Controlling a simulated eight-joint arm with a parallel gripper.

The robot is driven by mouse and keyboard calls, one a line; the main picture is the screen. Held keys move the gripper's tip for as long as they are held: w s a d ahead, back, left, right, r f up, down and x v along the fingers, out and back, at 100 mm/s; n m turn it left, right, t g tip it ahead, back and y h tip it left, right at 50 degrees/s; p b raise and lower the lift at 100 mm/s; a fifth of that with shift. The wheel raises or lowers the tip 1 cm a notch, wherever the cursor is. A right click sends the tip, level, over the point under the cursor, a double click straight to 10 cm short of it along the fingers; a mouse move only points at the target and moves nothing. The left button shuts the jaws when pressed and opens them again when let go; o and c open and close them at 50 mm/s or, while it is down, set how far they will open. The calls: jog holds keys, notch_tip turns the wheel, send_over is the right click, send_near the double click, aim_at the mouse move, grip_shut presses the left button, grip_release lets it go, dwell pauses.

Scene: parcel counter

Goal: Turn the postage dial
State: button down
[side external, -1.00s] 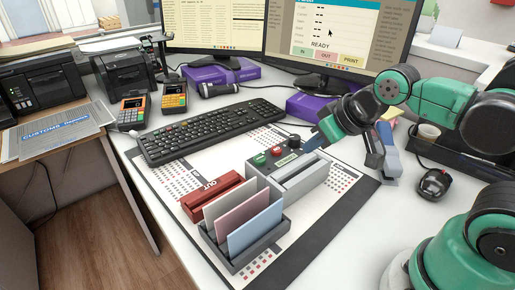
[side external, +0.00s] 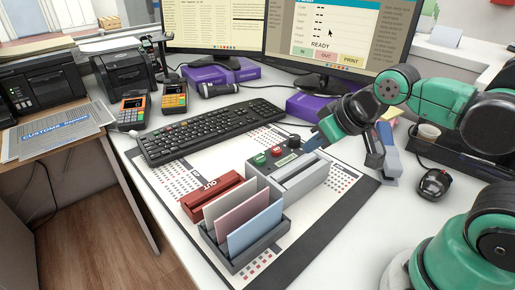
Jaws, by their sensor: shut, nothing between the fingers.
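The postage dial (side external: 294,141) is a small black round knob at the back end of a grey machine (side external: 303,174) on the counter mat. A green button and a red button sit beside it. My gripper (side external: 314,143) comes in from the right, its pale tip close to the right of the dial. It is shut and empty. I cannot tell whether the tip touches the dial. The dial's pointer or marks are too small to read, and its right side is close behind the tip.
A red stamp block (side external: 212,194) and a grey holder (side external: 250,258) with several envelopes stand in front. A keyboard (side external: 210,132) lies behind left, a mouse (side external: 433,186) at right. Purple boxes (side external: 310,105) and monitors are behind. The mat's front right is bare.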

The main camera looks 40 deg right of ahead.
dwell(0.4)
jog(key=c, duration=1.2)
grip_release()
jog(key=o, duration=0.4)
jog(key=shift+w+d+r, duration=0.1)
jog(key=shift+w+r, duration=0.05)
jog(key=shift+w, duration=0.05)
jog(key=shift+c, duration=0.2)
jog(key=o, duration=0.4)
jog(key=w+d+m+g, duration=0.1)
jog(key=w+d+r+m+g, duration=0.1)
jog(key=w, duration=0.1)
jog(key=w+d+m+g, duration=0.1)
jog(key=w+m, duration=0.1)
jog(key=shift+r, duration=0.2)
jog(key=m+g, duration=0.3)
jog(key=m, duration=0.1)
send_over(295, 137)
jog(key=shift+s+a+f, duration=0.1)
jog(key=shift+s+f, duration=0.05)
jog(key=shift+f, duration=0.5)
jog(key=shift+s+f, duration=0.15)
jog(key=shift+f, duration=0.45)
jog(key=shift+w+d+f+g, duration=0.25)
jog(key=shift+d+f+g, duration=0.05)
jog(key=shift+f+g, duration=0.1)
jog(key=shift+a+f, duration=0.1)
jog(key=shift+f, duration=2.6)
grip_shut()
